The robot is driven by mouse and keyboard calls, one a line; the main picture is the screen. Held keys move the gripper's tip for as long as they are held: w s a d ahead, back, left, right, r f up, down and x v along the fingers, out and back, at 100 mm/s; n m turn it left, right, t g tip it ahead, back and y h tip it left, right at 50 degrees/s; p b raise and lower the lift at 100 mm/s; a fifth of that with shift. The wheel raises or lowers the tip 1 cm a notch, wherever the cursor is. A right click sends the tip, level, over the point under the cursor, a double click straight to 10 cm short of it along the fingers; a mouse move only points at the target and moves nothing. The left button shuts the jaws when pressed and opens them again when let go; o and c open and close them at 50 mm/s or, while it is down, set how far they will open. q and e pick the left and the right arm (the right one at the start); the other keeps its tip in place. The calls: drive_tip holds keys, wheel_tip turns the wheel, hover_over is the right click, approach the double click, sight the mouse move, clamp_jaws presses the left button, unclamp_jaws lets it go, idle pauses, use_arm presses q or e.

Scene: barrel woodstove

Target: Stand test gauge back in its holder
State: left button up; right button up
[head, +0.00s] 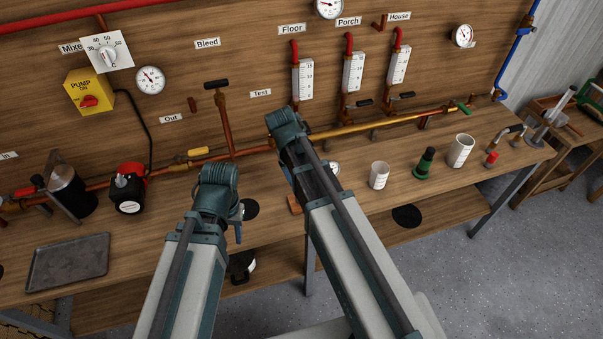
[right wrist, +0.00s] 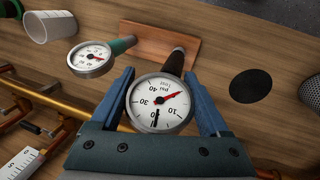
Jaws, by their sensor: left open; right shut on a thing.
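In the right wrist view my right gripper (right wrist: 165,105) is shut on a test gauge (right wrist: 158,102) with a round white dial, a red needle and a dark handle. The handle runs from the dial to the wooden holder block (right wrist: 140,34); I cannot tell whether its end sits in the block or only overlaps it. A second gauge (right wrist: 90,58) with a green handle stands at the block beside it. In the head view my right arm hides most of the holder (head: 295,205) and the held gauge. My left gripper (head: 239,222) is open and empty, left of the holder.
A black disc (right wrist: 250,86) lies on the bench near the holder. A copper pipe (head: 375,124) runs behind. A metal tray (head: 68,262) lies at the left.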

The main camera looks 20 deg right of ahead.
drive_tip(key=shift+f+b, duration=0.55)
drive_tip(key=shift+f, duration=0.05)
drive_tip(key=o, duration=1.6)
drive_tip(key=shift+r, duration=0.15)
drive_tip(key=shift+p+v, duration=2.9)
drive_tip(key=shift+p, duration=0.05)
drive_tip(key=shift+r, duration=0.1)
drive_tip(key=p+v, duration=1.4)
drive_tip(key=s+a+f+b, duration=0.2)
drive_tip(key=s+f+b, duration=0.2)
drive_tip(key=s+a+f+n+y+b, duration=0.1)
drive_tip(key=s+a+f+b, duration=0.1)
drive_tip(key=s+f+b, duration=0.2)
drive_tip(key=s+a+f+n+b, duration=0.1)
drive_tip(key=s+a+f+b, duration=0.1)
drive_tip(key=s+f+b, duration=0.2)
drive_tip(key=shift+s+a+f+g+y, duration=0.15)
drive_tip(key=shift+s+g+y, duration=0.15)
drive_tip(key=shift+s, duration=0.6)
